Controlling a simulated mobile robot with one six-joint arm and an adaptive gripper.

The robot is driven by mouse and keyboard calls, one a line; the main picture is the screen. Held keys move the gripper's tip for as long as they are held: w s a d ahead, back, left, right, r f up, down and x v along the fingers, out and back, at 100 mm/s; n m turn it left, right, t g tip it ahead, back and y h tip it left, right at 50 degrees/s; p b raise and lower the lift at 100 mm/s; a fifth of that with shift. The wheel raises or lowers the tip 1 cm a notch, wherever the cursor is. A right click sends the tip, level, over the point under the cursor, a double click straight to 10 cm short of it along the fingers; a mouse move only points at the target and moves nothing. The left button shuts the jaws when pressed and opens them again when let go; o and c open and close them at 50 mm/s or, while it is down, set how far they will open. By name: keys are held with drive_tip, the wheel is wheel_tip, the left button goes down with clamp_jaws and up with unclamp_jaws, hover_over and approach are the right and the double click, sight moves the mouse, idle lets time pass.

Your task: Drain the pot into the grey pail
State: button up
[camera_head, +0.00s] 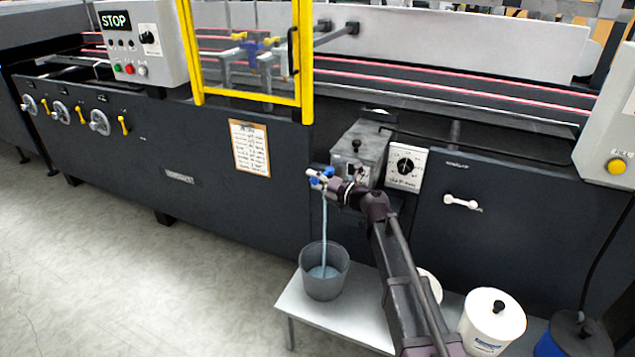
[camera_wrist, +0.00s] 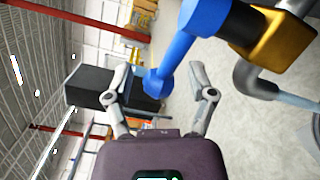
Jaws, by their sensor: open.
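The grey glue pot (camera_head: 366,150) is mounted on the machine's dark front panel, with a black knob on its lid. A pale bluish stream runs down from below the blue valve handle (camera_head: 321,181) into the grey pail (camera_head: 325,284), where liquid shows inside. In the wrist view the blue lever (camera_wrist: 178,55) reaches from a brass valve body (camera_wrist: 285,40), beside a grey pipe and the stream. My gripper (camera_wrist: 160,80) is open, its fingers apart on either side of the lever's rounded end. In the head view my gripper (camera_head: 318,178) is at the valve and partly hides it.
The pail stands on a low white bench (camera_head: 345,320). A white tub (camera_head: 492,322) and a blue container with a dark lid (camera_head: 575,340) stand to the right. A dial box (camera_head: 407,167) is close right of the pot. Open floor lies at left.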

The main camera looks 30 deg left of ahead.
drive_tip(key=d, duration=1.2)
drive_tip(key=shift+s, duration=0.3)
